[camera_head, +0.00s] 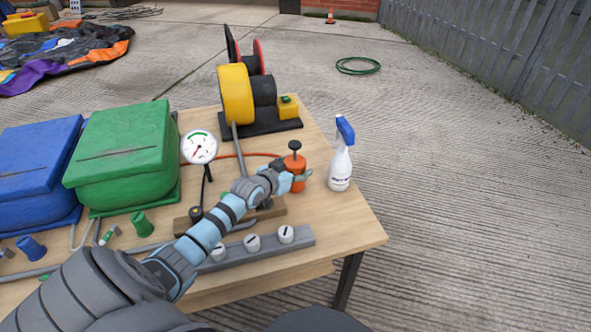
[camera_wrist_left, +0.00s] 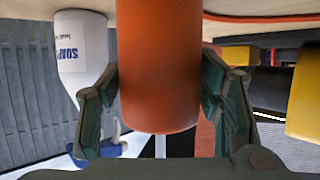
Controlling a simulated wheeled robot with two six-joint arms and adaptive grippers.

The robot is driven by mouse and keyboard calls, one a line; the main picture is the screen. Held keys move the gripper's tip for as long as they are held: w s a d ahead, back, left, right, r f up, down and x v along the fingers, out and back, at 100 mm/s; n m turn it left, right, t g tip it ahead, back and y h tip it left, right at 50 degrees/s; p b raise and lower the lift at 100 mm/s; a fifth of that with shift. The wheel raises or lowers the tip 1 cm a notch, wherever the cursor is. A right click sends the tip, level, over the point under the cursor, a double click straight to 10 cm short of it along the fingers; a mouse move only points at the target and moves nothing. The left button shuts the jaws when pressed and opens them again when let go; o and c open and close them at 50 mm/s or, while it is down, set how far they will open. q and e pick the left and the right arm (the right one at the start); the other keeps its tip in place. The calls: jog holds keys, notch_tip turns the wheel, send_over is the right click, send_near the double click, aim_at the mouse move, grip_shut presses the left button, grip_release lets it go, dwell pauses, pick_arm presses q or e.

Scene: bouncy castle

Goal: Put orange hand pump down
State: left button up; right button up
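The orange hand pump (camera_head: 296,166) has a black knob on top and stands upright at the right part of the wooden table. My left gripper (camera_head: 295,181) reaches it from the front left. In the left wrist view, which looks upside down, the pump's orange body (camera_wrist_left: 160,70) fills the middle between the two dark fingers of my left gripper (camera_wrist_left: 162,90). The fingers lie against both its sides, so the gripper looks shut on it. Whether the pump's base touches the table is hidden. My right gripper is not in view.
A spray bottle (camera_head: 340,160) stands right of the pump, and also shows in the wrist view (camera_wrist_left: 80,55). Behind is a yellow blower (camera_head: 236,94). Left are a gauge (camera_head: 199,147), green box (camera_head: 122,150) and blue box (camera_head: 38,165). A valve bar (camera_head: 300,243) lies in front. The table's front right corner is bare (camera_head: 345,225).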

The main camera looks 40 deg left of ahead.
pick_arm(q)
jog(key=shift+o, duration=0.8)
jog(key=shift+s+r, duration=0.1)
jog(key=shift+r, duration=0.1)
jog(key=p+v, duration=0.8)
jog(key=v, duration=0.4)
jog(key=shift+p, duration=0.3)
